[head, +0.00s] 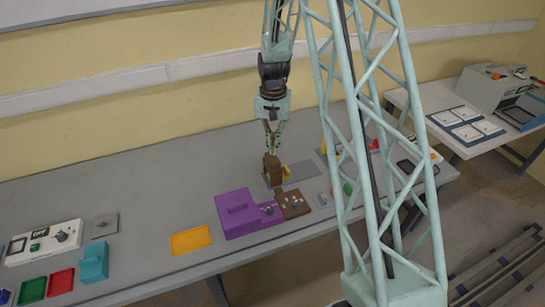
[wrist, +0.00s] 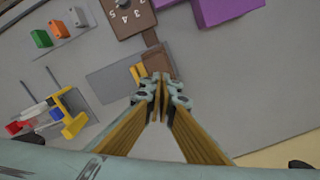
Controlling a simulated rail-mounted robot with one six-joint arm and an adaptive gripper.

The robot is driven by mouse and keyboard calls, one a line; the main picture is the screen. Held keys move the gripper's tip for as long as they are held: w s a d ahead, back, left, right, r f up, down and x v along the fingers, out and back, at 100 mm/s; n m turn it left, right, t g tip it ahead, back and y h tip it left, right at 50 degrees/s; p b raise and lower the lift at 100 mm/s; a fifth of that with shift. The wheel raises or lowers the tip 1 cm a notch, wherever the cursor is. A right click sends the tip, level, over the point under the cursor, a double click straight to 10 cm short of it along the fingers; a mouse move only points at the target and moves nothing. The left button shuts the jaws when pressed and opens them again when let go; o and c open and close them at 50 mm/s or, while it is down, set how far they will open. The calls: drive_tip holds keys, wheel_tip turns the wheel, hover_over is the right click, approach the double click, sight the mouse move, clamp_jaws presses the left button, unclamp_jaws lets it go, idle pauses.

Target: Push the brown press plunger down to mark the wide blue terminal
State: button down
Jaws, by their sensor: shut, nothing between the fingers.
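The brown press (head: 271,168) stands on the bench in the head view, with a yellow piece (head: 286,171) at its right side. In the wrist view the press (wrist: 155,58) shows just beyond my fingertips, with the yellow piece (wrist: 138,73) beside it. My gripper (head: 272,149) points down, shut and empty, right above the top of the press. Its closed tips also show in the wrist view (wrist: 160,77). I cannot tell whether the tips touch the plunger. I cannot make out the wide blue terminal for certain; a small blue part (wrist: 57,113) shows at left in the wrist view.
A brown dial box (head: 293,203) and a purple box (head: 238,212) stand in front of the press. A grey plate (head: 300,171) lies to its right. Green, orange and white blocks (wrist: 60,30) sit on a grey strip.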

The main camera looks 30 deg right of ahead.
sight(272, 158)
drive_tip(key=shift+r+p, duration=0.4)
drive_tip(key=shift+r, duration=0.75)
drive_tip(key=shift+s+a+r, duration=0.15)
drive_tip(key=shift+a+r, duration=0.05)
drive_tip(key=shift+r, duration=0.35)
drive_tip(key=s+a+r+n+t+b, duration=0.1)
drive_tip(key=s+a+r+b, duration=0.1)
drive_tip(key=s+a+r, duration=0.4)
drive_tip(key=s+a+r+n+b, duration=0.15)
drive_tip(key=s+r, duration=0.25)
drive_tip(key=r, duration=0.5)
drive_tip(key=s+a+r+n+t+b, duration=0.1)
drive_tip(key=s+a+r+b, duration=0.15)
drive_tip(key=s+r, duration=0.4)
drive_tip(key=s+a+r+n+b, duration=0.1)
drive_tip(key=s+a+b, duration=0.1)
drive_tip(key=s, duration=0.7)
drive_tip(key=s+a+r+n+t+b, duration=0.1)
drive_tip(key=s+a, duration=0.2)
drive_tip(key=s, duration=0.6)
drive_tip(key=s+a+r+n+t+b, duration=0.1)
drive_tip(key=s+a+r+b, duration=0.1)
drive_tip(key=s, duration=0.7)
drive_tip(key=shift+s+a+n+b, duration=0.3)
drive_tip(key=shift+n+b, duration=0.05)
